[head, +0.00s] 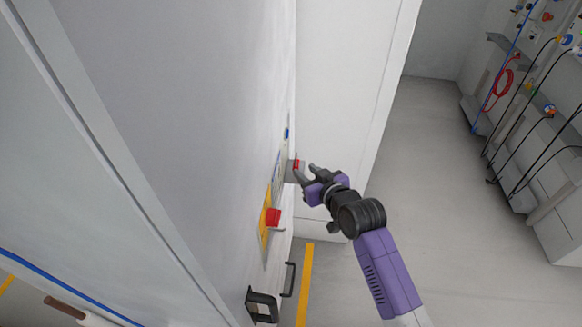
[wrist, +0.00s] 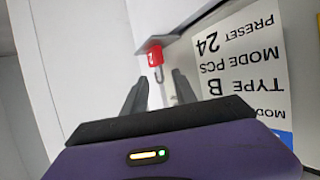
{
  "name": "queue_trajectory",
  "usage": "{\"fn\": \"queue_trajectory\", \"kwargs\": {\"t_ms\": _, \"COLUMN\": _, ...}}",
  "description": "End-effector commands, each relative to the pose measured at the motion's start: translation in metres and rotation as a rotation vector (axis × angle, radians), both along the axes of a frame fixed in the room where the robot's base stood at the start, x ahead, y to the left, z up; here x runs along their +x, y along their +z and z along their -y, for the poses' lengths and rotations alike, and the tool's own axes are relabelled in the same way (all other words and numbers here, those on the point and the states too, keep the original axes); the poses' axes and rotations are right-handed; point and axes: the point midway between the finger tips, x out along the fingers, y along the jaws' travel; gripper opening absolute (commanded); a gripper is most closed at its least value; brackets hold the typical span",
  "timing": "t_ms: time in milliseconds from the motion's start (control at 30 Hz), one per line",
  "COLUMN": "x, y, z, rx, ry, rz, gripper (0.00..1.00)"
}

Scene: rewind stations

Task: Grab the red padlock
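The red padlock (wrist: 155,57) shows in the wrist view, with a white mark on its body and a grey shackle. It is against a grey bracket (wrist: 165,40) beside a white label. In the head view a small red thing at the cabinet wall, likely the padlock (head: 296,163), is just left of my gripper (head: 305,171). My gripper (wrist: 158,90) is open and empty in the wrist view. The padlock is ahead of the fingertips, roughly in line with the gap between them. I cannot tell the exact distance, but no finger visibly touches it.
The label (wrist: 245,65) on the panel appears upside down in the wrist view. A red knob (head: 272,217) on a yellow plate (head: 265,235) sits nearer on the cabinet wall, with black handles (head: 262,305) below. Open floor (head: 420,200) lies to the right.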

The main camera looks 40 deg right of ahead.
Motion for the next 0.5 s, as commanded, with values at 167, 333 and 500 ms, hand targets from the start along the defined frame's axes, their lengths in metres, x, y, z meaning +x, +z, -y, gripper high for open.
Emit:
{"fn": "queue_trajectory", "kwargs": {"t_ms": 167, "x": 0.017, "y": -0.005, "z": 0.005, "rx": 0.000, "ry": 0.000, "rz": 0.000, "gripper": 0.34}}
{"fn": "queue_trajectory", "kwargs": {"t_ms": 333, "x": 0.038, "y": -0.014, "z": 0.012, "rx": 0.001, "ry": 0.000, "rz": 0.001, "gripper": 0.34}}
{"fn": "queue_trajectory", "kwargs": {"t_ms": 500, "x": 0.050, "y": -0.020, "z": 0.016, "rx": 0.001, "ry": 0.000, "rz": 0.001, "gripper": 0.34}}
